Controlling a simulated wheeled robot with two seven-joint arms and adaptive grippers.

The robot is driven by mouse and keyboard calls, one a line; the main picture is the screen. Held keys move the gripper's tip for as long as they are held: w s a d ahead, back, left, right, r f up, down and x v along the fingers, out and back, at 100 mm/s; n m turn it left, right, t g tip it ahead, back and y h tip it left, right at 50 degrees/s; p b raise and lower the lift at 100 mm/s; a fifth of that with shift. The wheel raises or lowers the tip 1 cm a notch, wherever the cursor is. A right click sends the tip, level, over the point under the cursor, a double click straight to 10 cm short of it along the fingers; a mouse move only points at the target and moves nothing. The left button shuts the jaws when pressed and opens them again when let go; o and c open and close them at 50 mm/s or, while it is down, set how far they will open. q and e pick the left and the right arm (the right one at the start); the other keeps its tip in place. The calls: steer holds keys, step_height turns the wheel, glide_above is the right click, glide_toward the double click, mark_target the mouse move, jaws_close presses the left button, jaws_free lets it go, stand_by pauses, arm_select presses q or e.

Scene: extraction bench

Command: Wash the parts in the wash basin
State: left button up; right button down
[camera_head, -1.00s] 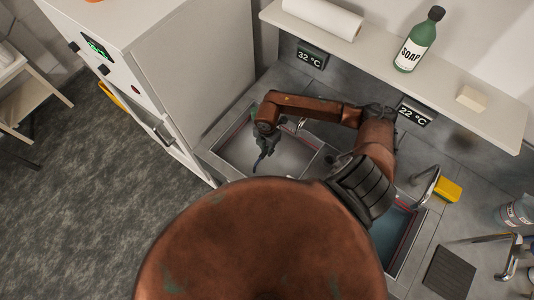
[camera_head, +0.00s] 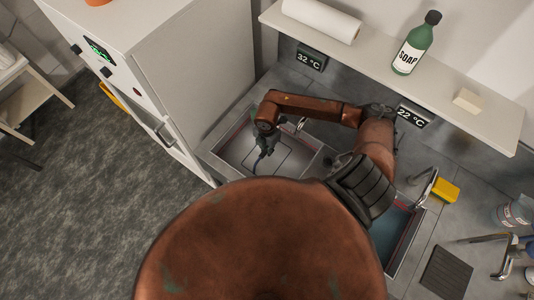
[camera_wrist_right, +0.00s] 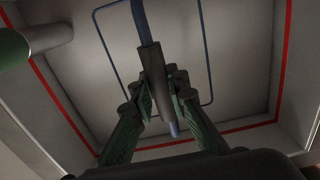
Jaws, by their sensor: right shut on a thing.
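My right gripper (camera_head: 264,140) reaches down into the left basin (camera_head: 216,146), below the 32 °C display. In the right wrist view the gripper (camera_wrist_right: 162,105) is shut on a dark grey handle (camera_wrist_right: 156,75). A blue rod (camera_wrist_right: 139,18) runs from the handle's far end, and a short blue end shows below the fingers. A thin blue rectangular outline (camera_wrist_right: 204,50) lies around or under the rod; I cannot tell whether they are joined. A red line (camera_wrist_right: 287,50) runs round the basin walls. I cannot make out separate loose parts. My left gripper is out of view.
A right basin (camera_head: 389,240) with bluish liquid lies partly behind my arm. A tap (camera_head: 428,186) and a yellow sponge (camera_head: 446,190) stand near it. A dark ribbed mat (camera_head: 446,270) lies at lower right. The shelf (camera_head: 400,85) holds a soap bottle (camera_head: 415,45) and a paper roll (camera_head: 322,18).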

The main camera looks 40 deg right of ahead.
step_height(320, 180, up, 20)
steer(key=p, duration=1.3)
steer(key=shift+p, duration=0.35)
stand_by(1.2)
